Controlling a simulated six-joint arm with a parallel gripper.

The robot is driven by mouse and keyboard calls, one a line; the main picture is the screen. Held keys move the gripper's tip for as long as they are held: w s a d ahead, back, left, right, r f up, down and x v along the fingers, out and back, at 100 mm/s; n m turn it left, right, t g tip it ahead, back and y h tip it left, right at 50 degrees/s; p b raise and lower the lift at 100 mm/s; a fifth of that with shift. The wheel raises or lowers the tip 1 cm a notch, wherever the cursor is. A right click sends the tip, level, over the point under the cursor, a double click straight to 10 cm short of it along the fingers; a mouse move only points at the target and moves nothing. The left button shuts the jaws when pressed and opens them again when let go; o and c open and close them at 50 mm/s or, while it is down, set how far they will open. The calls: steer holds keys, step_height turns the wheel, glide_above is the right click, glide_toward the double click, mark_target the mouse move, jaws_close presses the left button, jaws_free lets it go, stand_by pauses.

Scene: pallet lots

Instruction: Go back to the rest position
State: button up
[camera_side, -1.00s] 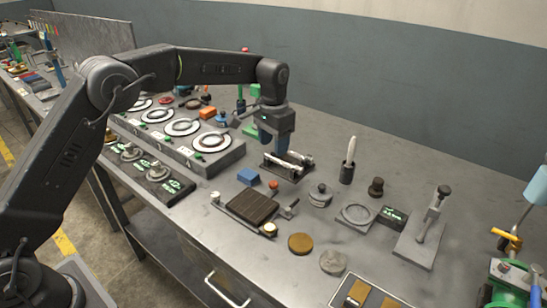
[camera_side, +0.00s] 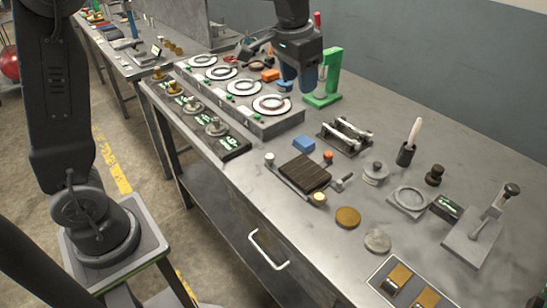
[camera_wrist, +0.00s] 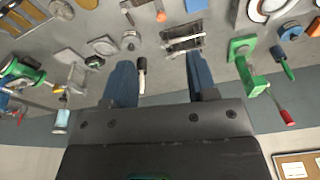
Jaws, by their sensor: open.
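My gripper (camera_side: 307,84) is raised above the back of the metal bench, beside the green stand in the side view. In the wrist view its two blue fingers (camera_wrist: 160,80) are spread apart with nothing between them that they grip. A white-handled tool in a black cup (camera_wrist: 141,75) shows between the fingers there, lower down on the bench. The rest position itself is not marked in any view.
The bench (camera_side: 335,240) holds a row of round dial stations (camera_side: 272,104), a green stand (camera_side: 325,80), a twin-bar fixture (camera_side: 344,136), a dark ribbed block (camera_side: 305,172), a blue block (camera_side: 303,146) and a lever press (camera_side: 480,225). A grey wall stands behind.

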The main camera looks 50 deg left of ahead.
steer(key=s+a+f+n+t, duration=0.1)
steer(key=s+a+f+t, duration=0.1)
steer(key=s, duration=2.1)
steer(key=shift+s+f+n+t, duration=0.15)
steer(key=shift+s+n+t, duration=0.2)
steer(key=shift+t, duration=0.45)
